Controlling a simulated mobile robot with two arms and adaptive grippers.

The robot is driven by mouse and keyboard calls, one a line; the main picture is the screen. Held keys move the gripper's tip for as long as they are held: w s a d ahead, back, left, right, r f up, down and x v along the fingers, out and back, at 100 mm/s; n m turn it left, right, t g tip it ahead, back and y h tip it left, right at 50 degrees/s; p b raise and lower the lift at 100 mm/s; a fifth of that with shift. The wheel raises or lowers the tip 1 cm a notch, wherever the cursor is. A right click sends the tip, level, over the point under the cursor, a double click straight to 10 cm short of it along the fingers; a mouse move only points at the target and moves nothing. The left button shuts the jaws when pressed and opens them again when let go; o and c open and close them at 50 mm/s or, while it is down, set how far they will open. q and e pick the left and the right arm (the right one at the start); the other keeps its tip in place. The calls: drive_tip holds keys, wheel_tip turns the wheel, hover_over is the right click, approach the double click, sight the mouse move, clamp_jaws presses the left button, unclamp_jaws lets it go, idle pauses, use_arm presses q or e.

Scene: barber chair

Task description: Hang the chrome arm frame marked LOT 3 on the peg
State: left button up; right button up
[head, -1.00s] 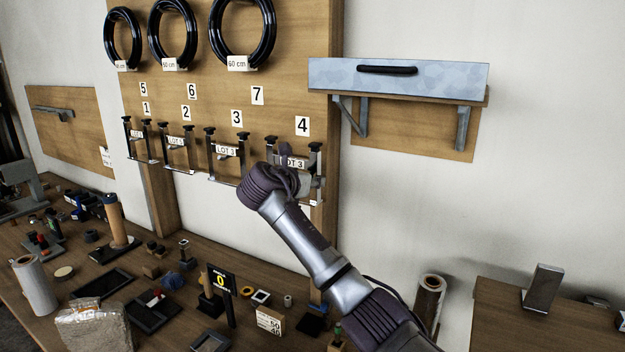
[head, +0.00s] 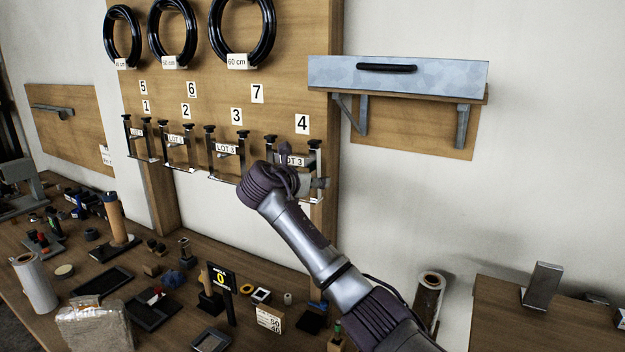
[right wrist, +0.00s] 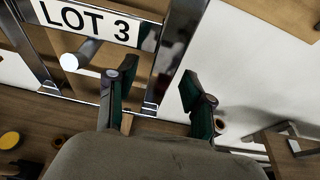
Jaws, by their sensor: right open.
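A chrome arm frame with a LOT 3 label (head: 291,160) hangs upright under number 4 on the wooden board, partly hidden by my right gripper (head: 304,183). In the right wrist view its label (right wrist: 90,20) and one chrome side bar (right wrist: 172,55) are close. There, my right gripper (right wrist: 160,103) is open, with the lower part of that bar showing between its fingers; I cannot tell if they touch. A rod with a pale round end (right wrist: 70,62) sticks out below the label. Another frame labelled LOT 3 (head: 226,150) hangs under number 3. My left gripper is not in view.
More chrome frames (head: 180,152) hang to the left, under black rings (head: 243,30). A shelf with a grey-blue front (head: 398,75) juts from the wall at right. The workbench (head: 75,262) below is crowded with small parts. The wall between shelf and right table is clear.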

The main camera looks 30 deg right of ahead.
drive_tip(key=v, duration=1.2)
